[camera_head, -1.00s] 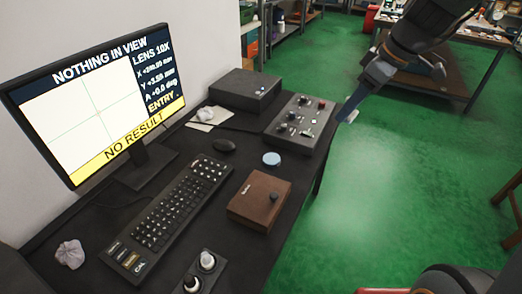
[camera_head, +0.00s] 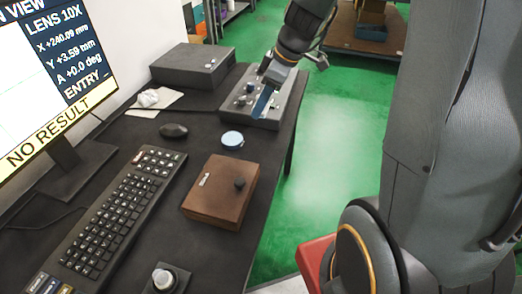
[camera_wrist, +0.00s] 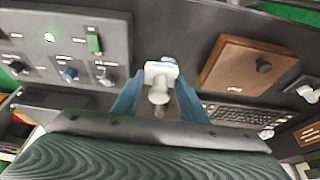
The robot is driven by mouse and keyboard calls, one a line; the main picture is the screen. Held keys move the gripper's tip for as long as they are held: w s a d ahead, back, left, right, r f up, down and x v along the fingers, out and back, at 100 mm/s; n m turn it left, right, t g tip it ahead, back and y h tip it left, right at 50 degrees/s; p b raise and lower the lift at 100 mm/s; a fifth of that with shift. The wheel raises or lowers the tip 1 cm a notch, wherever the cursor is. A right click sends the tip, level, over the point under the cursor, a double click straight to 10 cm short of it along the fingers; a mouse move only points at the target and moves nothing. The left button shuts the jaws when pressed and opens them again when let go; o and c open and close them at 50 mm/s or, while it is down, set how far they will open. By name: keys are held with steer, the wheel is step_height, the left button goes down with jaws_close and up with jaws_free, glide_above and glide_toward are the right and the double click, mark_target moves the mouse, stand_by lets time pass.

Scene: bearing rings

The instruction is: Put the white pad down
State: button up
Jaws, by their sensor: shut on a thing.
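The white pad (camera_wrist: 160,70) is a small pale block with a rounded knob or stem, seen in the wrist view between the two blue fingers of my gripper (camera_wrist: 158,90). My gripper is shut on it. In the head view my gripper (camera_head: 264,103) hangs over the front part of the grey control box, and the pad is too small or hidden to make out there. I cannot tell how high the pad is above the surface.
A monitor (camera_head: 70,60) stands left.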

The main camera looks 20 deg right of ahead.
mark_target(259, 142)
step_height(259, 142, down, 2)
steer(key=shift+w+d+f+b, duration=0.1)
steer(key=shift+w+d+b, duration=0.05)
steer(key=shift+b, duration=0.15)
step_height(259, 142, down, 10)
steer(key=shift+r+b, duration=0.15)
steer(key=shift+b, duration=0.15)
steer(key=shift+f+b, duration=0.3)
steer(key=shift+b, duration=0.25)
